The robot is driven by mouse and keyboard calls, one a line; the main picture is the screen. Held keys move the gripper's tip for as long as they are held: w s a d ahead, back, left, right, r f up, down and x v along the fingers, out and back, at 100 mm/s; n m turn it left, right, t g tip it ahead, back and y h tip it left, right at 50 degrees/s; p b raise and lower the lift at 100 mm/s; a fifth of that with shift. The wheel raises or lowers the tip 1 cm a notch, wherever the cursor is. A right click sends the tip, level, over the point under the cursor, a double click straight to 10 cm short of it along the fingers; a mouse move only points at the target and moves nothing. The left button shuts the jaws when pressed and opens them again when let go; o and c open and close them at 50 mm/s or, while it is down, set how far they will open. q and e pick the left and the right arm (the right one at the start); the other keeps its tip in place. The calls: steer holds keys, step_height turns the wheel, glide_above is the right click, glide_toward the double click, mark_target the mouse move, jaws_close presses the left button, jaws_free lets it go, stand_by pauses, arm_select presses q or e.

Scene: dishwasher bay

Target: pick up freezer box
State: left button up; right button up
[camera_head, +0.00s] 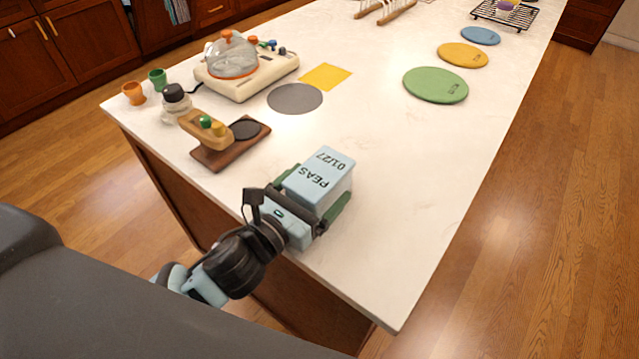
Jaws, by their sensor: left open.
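The freezer box (321,177) is a pale blue block with "PEAS 01/27" in dark print on its top. It sits on the white counter near the front edge, in the middle of the head view. My left gripper (312,195) reaches in over the counter edge. Its green fingers are spread, one on each side of the box. I cannot tell whether the fingers touch the box. The lower part of the box is partly hidden by the gripper. My right gripper is not in view.
A brown wooden board (232,150) with a tan block and a dark disc lies left of the box. A cream appliance (262,80) stands behind it. A grey mat (295,98), yellow mat (326,76) and green mat (435,85) lie farther back. The counter right of the box is clear.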

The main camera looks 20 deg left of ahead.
arm_select(q)
steer(key=shift+c, duration=0.4)
steer(key=c, duration=1.4)
steer(key=shift+o, duration=0.2)
steer(key=shift+r, duration=0.1)
